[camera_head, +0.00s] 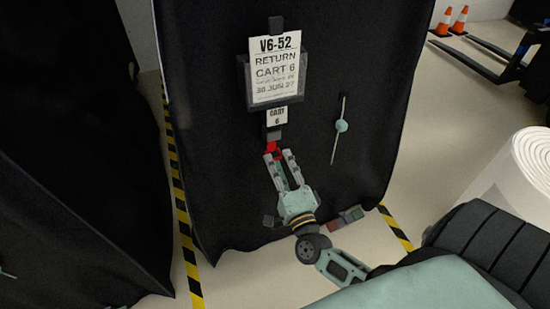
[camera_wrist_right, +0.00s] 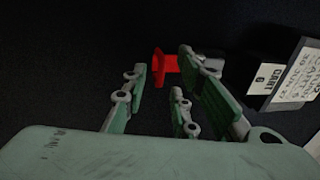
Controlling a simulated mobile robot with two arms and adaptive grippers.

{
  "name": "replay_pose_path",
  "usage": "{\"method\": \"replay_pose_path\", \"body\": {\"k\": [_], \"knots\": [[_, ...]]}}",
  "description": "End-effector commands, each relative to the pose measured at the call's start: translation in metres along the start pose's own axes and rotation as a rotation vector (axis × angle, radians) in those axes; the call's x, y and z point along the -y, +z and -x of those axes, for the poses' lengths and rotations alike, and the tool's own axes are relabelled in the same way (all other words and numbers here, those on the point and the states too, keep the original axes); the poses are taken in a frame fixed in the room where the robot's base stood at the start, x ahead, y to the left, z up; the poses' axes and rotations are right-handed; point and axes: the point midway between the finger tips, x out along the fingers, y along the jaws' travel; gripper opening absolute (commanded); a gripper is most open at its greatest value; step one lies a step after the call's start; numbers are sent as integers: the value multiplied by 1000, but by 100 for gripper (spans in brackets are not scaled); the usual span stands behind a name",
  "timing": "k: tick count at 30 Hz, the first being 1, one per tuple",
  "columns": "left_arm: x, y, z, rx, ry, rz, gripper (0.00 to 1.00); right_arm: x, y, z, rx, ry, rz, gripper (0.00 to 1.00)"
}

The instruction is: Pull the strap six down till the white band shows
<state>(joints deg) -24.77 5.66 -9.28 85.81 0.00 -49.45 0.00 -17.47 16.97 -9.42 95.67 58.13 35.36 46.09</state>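The dark covered cart (camera_head: 215,120) stands in front of me. A small white "CART 6" tag (camera_head: 277,116) hangs under its sign and also shows in the right wrist view (camera_wrist_right: 263,77). Below the tag is a dark strap piece (camera_head: 273,134) with a red end (camera_head: 272,147). My right gripper (camera_head: 279,156) points up at the red end. In the right wrist view the red end (camera_wrist_right: 163,65) lies between the spread fingertips, with a gap at the left finger; contact at the right finger is unclear. No white band is distinguishable. My left gripper is not in view.
A sign (camera_head: 275,78) reads "V6-52 RETURN CART 6". A cord with a pale green bead (camera_head: 341,125) hangs to its right. Reddish and grey blocks (camera_head: 346,218) show near the cover's lower edge. Another dark cover (camera_head: 75,150) stands left; a white roll (camera_head: 525,170) is at right.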

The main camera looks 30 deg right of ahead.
Motion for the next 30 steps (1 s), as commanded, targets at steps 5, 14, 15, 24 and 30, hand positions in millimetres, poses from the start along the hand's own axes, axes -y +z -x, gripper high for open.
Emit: {"method": "replay_pose_path", "body": {"k": [5, 14, 15, 24, 30], "knots": [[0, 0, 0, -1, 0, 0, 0, 0, 0, -19, 0, -1, 1, 26], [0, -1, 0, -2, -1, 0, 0, 0, 0, -23, 1, 0, 1, 26], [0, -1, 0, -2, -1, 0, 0, 0, 0, -23, 1, 0, 1, 25], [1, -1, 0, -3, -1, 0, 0, 0, 0, -22, 1, -1, 1, 0], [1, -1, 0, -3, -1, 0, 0, 0, 0, -22, 1, 0, 1, 0]]}}
